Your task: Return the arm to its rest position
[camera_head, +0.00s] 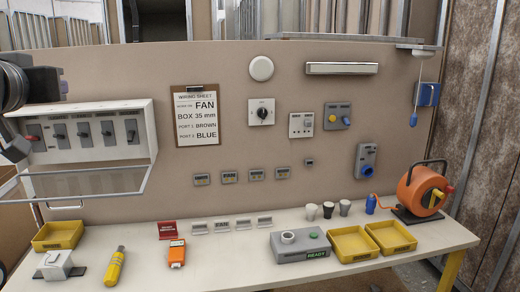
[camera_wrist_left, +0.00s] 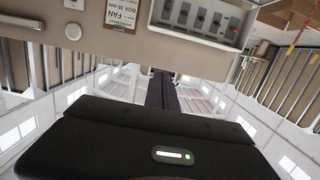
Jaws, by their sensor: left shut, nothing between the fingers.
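My left arm (camera_head: 14,88) shows dark at the left edge of the head view, in front of the board and beside the switch panel (camera_head: 92,137). In the left wrist view my left gripper (camera_wrist_left: 162,92) has its dark fingers together, with nothing held. Its black housing fills the lower part of that view, with a small lit indicator on it. The switch panel also shows in the left wrist view (camera_wrist_left: 203,20), beyond the fingers. My right gripper is in neither view.
A wiring sheet (camera_head: 196,117) hangs on the board (camera_head: 230,150). The workbench (camera_head: 225,262) holds yellow trays (camera_head: 58,236), a yellow tool (camera_head: 115,266), an orange meter (camera_head: 177,253), a grey READY box (camera_head: 300,246) and an orange cable reel (camera_head: 420,192). A white frame (camera_head: 90,196) juts below the switch panel.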

